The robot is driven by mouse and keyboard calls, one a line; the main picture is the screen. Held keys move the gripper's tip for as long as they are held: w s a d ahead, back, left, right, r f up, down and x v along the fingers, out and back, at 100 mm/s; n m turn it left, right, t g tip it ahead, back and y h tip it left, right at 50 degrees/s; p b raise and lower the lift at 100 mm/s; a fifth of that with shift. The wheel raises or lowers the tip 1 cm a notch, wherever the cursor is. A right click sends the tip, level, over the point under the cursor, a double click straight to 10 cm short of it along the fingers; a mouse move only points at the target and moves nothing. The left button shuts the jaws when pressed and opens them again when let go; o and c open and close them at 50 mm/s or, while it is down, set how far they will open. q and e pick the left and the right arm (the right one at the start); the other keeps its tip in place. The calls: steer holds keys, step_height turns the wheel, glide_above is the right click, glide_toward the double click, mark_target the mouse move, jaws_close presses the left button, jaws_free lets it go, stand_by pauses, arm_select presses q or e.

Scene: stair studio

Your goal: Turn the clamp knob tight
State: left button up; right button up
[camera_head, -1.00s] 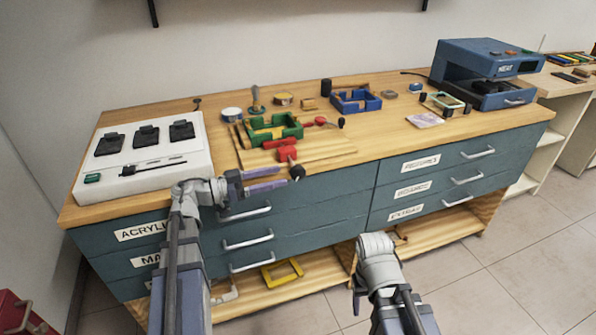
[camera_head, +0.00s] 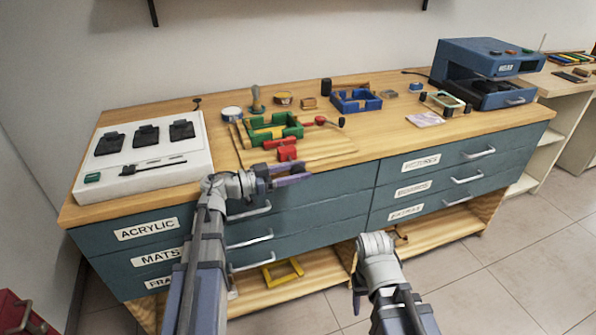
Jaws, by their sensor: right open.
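A green and wood frame assembly (camera_head: 262,137) lies on a wooden board (camera_head: 330,146) on the bench. A red clamp (camera_head: 287,151) stands at the board's front edge, and its black knob is hidden behind my fingers. A second red clamp (camera_head: 320,119) with a black knob (camera_head: 341,122) is at the frame's right side. My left gripper (camera_head: 300,172) has its purple fingers just below the front clamp, where that knob was visible; whether they touch it is unclear. My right gripper (camera_head: 357,292) is open and low in front of the drawers, partly hidden by its own wrist.
A white panel with black pads (camera_head: 200,158) is at the left. A blue frame jig (camera_head: 356,101), small blocks and tins stand behind. A blue machine (camera_head: 487,72) is at the back right. Drawer handles (camera_head: 250,212) stick out below my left gripper. The right front benchtop is mostly clear.

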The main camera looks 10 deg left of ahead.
arm_select(q)
steer(key=shift+s+d+f, duration=0.1)
steer(key=shift+s, duration=0.05)
jaws_close()
steer(key=shift+r+p, duration=0.2)
steer(key=shift+p, duration=0.35)
steer(key=g+y+p, duration=0.1)
steer(key=y+p, duration=0.1)
steer(key=p, duration=0.2)
steer(key=g+y+p, duration=0.2)
steer(key=p, duration=0.3)
steer(key=shift+d+r, duration=0.1)
steer(key=shift+d, duration=0.1)
steer(key=shift+f+g+y+p, duration=0.3)
steer(key=shift+g+y+p, duration=0.3)
steer(key=shift+y+p, duration=0.55)
steer(key=shift+s, duration=0.1)
steer(key=shift+o, duration=0.3)
jaws_free()
steer(key=shift+o, duration=1)
